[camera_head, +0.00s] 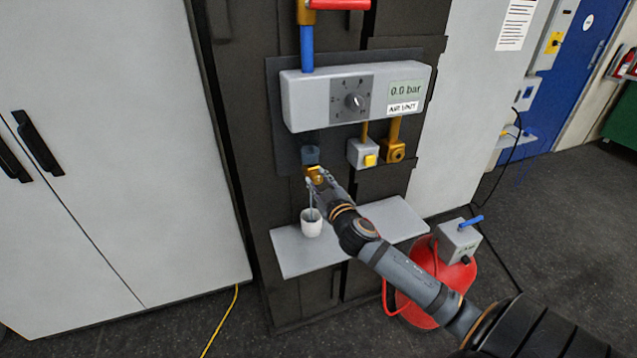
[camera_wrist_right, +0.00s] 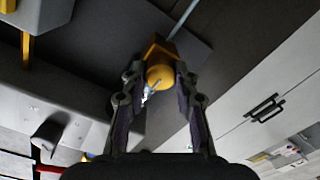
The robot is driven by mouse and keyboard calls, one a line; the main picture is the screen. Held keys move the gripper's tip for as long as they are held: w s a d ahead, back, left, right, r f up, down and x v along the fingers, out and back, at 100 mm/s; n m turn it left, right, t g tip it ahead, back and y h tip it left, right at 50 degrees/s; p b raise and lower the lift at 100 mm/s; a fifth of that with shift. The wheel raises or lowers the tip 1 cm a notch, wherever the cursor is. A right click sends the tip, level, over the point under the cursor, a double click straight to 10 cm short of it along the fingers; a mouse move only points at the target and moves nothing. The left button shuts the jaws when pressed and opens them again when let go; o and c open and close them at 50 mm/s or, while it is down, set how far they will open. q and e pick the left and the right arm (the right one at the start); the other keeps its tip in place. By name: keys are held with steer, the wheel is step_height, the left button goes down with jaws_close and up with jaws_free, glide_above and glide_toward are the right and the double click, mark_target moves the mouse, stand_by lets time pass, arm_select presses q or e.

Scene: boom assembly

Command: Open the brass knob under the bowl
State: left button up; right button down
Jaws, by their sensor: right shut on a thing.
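The brass knob (camera_head: 315,174) sits under the small dark blue see-through bowl (camera_head: 310,155) below the grey air unit. My right gripper (camera_head: 316,180) reaches up to the knob from the lower right and is shut on it. In the right wrist view the knob (camera_wrist_right: 160,75) is a round brass piece between the two fingertips. A thin pale tube runs from below the knob into a white cup (camera_head: 311,223). My left gripper is not in view.
The cup stands on a grey shelf (camera_head: 290,255). The air unit (camera_head: 355,95) has a dial and reads 0.0 bar. A grey box with a yellow button (camera_head: 362,153) hangs to the right of the knob. A red tank (camera_head: 425,295) stands on the floor.

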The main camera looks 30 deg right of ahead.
steer(key=m+b, duration=0.1)
steer(key=m, duration=0.4)
steer(key=shift+f+m, duration=0.1)
steer(key=shift+m, duration=0.2)
steer(key=shift+d, duration=0.1)
stand_by(0.4)
steer(key=c, duration=1)
jaws_free()
steer(key=shift+s, duration=0.15)
steer(key=v, duration=0.7)
steer(key=shift+s, duration=0.15)
